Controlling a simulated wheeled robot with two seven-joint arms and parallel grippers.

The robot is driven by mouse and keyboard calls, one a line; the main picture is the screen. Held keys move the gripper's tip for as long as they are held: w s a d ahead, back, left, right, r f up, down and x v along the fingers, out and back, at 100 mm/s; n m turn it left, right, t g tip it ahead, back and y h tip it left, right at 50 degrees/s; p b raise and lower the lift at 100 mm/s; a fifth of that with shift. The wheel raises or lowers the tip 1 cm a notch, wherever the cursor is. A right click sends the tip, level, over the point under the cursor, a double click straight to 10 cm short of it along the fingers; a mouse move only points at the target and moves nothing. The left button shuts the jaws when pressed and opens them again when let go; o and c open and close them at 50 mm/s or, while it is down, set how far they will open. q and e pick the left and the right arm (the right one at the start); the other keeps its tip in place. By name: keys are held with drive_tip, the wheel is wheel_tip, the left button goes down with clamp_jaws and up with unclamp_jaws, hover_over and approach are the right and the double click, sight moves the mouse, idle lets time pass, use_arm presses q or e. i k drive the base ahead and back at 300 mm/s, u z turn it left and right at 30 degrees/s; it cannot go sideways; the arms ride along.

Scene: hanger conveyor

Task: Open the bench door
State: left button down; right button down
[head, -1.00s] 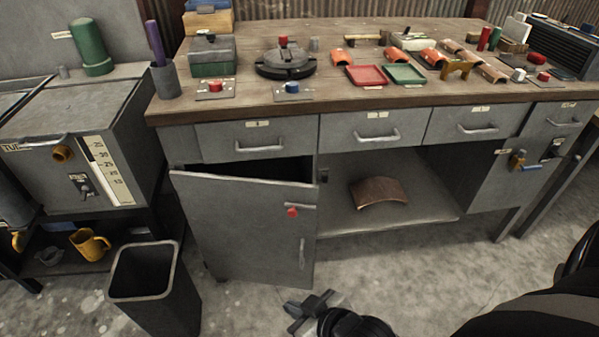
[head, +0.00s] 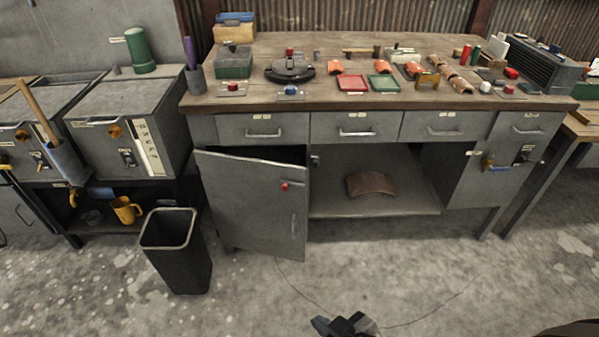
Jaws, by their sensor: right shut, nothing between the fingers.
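The grey bench door (head: 247,205) at the left of the bench is ajar. It stands out from the cabinet front, with a dark gap along its top. It carries a red knob (head: 285,186) and a vertical bar handle (head: 294,225) near its right edge. My right gripper (head: 340,322) is at the bottom of the head view, in front of and below the door, apart from it, and shut on nothing. Most of its arm is out of frame. My left gripper is not in view.
A black bin (head: 172,254) stands on the floor just left of the door. The open shelf beside the door holds a curved brown plate (head: 371,184). The wooden benchtop (head: 330,103) carries trays, tiles and a round black fixture (head: 290,71). Floor before the bench is clear.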

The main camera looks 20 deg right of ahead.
sight(251, 211)
drive_tip(key=z, duration=0.85)
drive_tip(key=i, duration=1.75)
drive_tip(key=u, duration=0.7)
